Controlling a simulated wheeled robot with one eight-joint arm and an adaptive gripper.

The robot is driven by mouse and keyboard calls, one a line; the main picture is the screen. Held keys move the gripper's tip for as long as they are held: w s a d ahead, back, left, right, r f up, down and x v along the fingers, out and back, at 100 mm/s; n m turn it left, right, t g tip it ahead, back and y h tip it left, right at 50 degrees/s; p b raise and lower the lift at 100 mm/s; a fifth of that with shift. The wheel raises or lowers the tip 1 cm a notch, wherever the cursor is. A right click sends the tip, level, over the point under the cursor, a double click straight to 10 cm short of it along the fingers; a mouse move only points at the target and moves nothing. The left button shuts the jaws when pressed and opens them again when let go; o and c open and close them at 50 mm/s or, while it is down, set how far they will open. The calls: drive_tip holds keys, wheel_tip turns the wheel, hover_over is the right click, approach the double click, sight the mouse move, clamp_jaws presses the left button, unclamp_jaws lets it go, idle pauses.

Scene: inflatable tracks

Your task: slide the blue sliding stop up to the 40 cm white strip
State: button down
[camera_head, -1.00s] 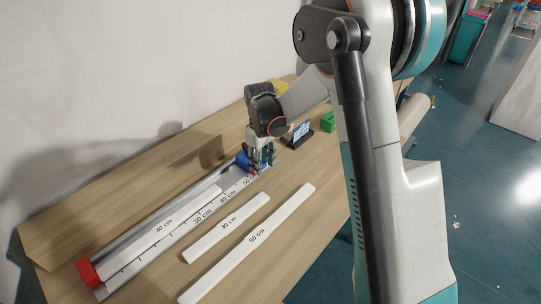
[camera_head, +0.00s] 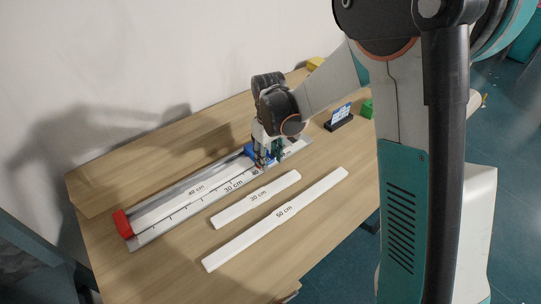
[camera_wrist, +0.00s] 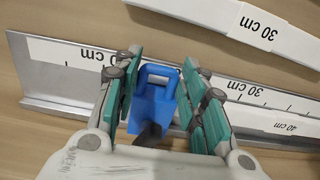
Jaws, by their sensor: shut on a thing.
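The blue sliding stop (camera_head: 248,150) sits on the metal ruler track (camera_head: 150,237), near the far end of the 40 cm white strip (camera_head: 196,189). The strip lies in the track, its near end at a red end block (camera_head: 123,224). My gripper (camera_head: 262,163) is down over the stop. In the wrist view, my gripper (camera_wrist: 158,105) has its green-padded fingers on both sides of the blue stop (camera_wrist: 155,82), shut on it. The 40 cm strip (camera_wrist: 285,125) extends to the right there. My fingers hide whether stop and strip touch.
Loose 30 cm (camera_head: 257,198) and 50 cm (camera_head: 280,214) white strips lie on the wooden table in front of the track. A small dark display stand (camera_head: 339,118), a green block (camera_head: 366,108) and a yellow object (camera_head: 315,63) are farther back. A wall runs behind the table.

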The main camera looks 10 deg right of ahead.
drive_tip(key=c, duration=1.1)
unclamp_jaws()
drive_tip(key=shift+o, duration=0.2)
wheel_tip(320, 180, up, 12)
drive_tip(key=s+d+r+m+t, duration=0.3)
drive_tip(key=s+d+r, duration=0.45)
drive_tip(key=s, duration=0.25)
drive_tip(key=s+d+m+t, duration=0.3)
drive_tip(key=s+d+t, duration=0.1)
drive_tip(key=s, duration=0.7)
drive_tip(key=shift+s+d+f, duration=0.15)
drive_tip(key=shift+s+d, duration=0.2)
drive_tip(key=shift+d, duration=0.15)
